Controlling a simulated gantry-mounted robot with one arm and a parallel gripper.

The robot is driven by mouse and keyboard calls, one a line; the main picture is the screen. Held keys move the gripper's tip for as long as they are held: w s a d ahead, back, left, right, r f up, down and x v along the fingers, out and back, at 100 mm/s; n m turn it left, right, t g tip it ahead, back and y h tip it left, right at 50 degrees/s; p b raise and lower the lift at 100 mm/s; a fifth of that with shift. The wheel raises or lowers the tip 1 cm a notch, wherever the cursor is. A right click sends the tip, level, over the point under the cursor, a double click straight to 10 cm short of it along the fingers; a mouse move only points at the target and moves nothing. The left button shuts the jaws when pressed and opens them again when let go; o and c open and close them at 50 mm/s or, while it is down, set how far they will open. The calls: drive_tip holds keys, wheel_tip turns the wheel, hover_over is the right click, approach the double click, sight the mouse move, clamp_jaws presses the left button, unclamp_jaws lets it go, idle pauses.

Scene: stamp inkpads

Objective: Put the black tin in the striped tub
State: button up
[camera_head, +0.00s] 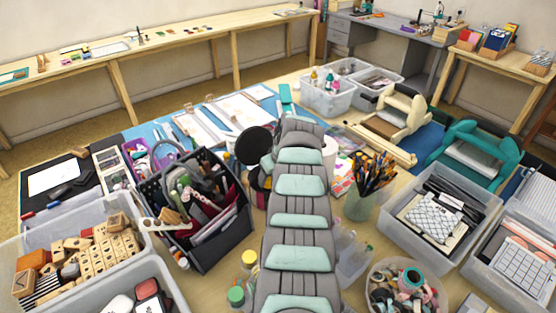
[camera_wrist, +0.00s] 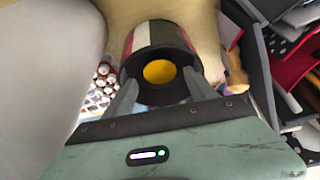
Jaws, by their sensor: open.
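The striped tub (camera_wrist: 142,36), a cylinder with red, white and dark bands, stands directly before my gripper (camera_wrist: 163,93) in the wrist view. My gripper is open, with one finger on each side of the tub's dark mouth. An orange-yellow disc (camera_wrist: 159,72) shows within the dark round. I cannot tell whether it is the black tin's face or the tub's floor, and I cannot surely pick out the tin elsewhere. No object is visibly clamped between the fingers. In the head view, my arm largely hides the gripper and tub.
A black caddy (camera_head: 226,224) full of tools stands close left of my arm. A pen cup (camera_head: 358,208) and a clear bin of papers (camera_head: 477,214) are on the right. A bin of wooden stamps (camera_head: 70,208) is at left. The table around my arm is crowded.

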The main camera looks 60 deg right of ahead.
drive_tip(key=p+v, duration=0.1)
drive_tip(key=v, duration=0.7)
